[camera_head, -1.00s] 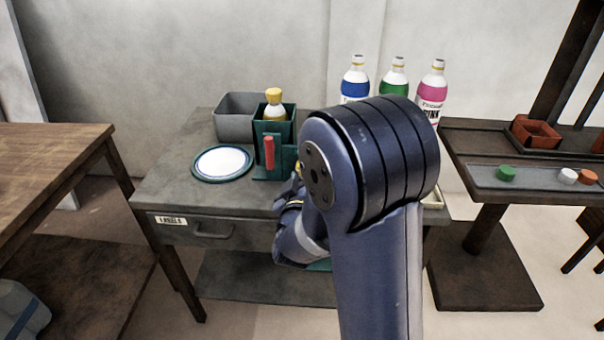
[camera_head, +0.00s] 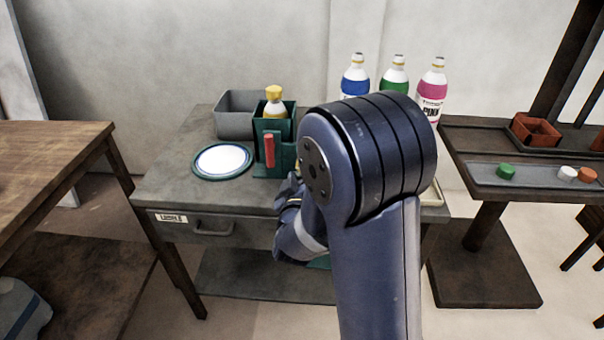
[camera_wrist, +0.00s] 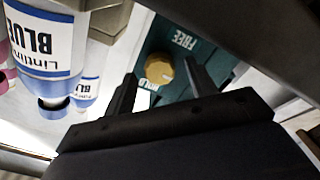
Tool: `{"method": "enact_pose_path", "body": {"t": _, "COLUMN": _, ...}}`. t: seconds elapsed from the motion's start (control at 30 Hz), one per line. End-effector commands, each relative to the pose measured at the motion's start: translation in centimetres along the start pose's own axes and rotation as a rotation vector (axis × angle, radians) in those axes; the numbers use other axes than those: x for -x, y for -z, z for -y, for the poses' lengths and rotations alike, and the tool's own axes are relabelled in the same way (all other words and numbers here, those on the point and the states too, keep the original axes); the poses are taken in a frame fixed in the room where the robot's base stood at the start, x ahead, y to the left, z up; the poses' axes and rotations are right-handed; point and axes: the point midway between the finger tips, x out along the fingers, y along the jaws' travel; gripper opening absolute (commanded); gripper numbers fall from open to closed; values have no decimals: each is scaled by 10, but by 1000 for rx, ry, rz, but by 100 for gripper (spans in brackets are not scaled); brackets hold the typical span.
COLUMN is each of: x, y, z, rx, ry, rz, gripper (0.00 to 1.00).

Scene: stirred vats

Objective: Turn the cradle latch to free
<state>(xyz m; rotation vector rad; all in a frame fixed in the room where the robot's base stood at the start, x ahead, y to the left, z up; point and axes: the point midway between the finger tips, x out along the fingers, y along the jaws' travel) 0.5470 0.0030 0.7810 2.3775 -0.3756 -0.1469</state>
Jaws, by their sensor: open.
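The dark green cradle (camera_head: 287,157) stands on the grey bench, with a yellow-capped bottle (camera_head: 275,104) in it and a red handle (camera_head: 269,151) on its front. In the wrist view, a round yellow knob (camera_wrist: 159,69) sits on the cradle's green panel (camera_wrist: 178,30), between the words FREE and HOLD. HOLD is partly covered by a finger. My gripper (camera_wrist: 160,72) is open, with its two fingertips on either side of the knob. I cannot tell whether they touch it. In the head view my arm hides the fingertips and the knob.
A grey bin (camera_head: 236,116) and a white plate (camera_head: 222,160) are left of the cradle. Blue (camera_head: 355,78), green (camera_head: 394,76) and pink (camera_head: 432,88) bottles stand at the back right. A blue-labelled bottle (camera_wrist: 45,45) is close to my gripper in the wrist view.

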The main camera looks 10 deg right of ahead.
Motion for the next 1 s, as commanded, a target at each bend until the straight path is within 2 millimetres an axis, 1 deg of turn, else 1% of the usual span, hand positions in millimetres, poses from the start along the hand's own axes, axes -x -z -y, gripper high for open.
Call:
{"method": "enact_pose_path", "body": {"t": 0.2, "x": 1, "y": 0, "z": 0, "rx": -1, "ry": 0, "rz": 0, "gripper": 53}}
{"method": "enact_pose_path", "body": {"t": 0.33, "x": 10, "y": 1, "z": 0, "rx": -1, "ry": 2, "rz": -1, "gripper": 53}}
{"method": "enact_pose_path", "body": {"t": 0.47, "x": 34, "y": 2, "z": 0, "rx": 0, "ry": 3, "rz": -2, "gripper": 53}}
{"method": "enact_pose_path", "body": {"t": 0.6, "x": 64, "y": 2, "z": 1, "rx": 0, "ry": 4, "rz": -3, "gripper": 53}}
{"method": "enact_pose_path", "body": {"t": 0.7, "x": 82, "y": 1, "z": 1, "rx": 1, "ry": 5, "rz": -3, "gripper": 53}}
{"method": "enact_pose_path", "body": {"t": 0.83, "x": 97, "y": 1, "z": 1, "rx": 0, "ry": 3, "rz": -2, "gripper": 53}}
{"method": "enact_pose_path", "body": {"t": 1.0, "x": 107, "y": 0, "z": 0, "rx": 0, "ry": 1, "rz": -1, "gripper": 53}}
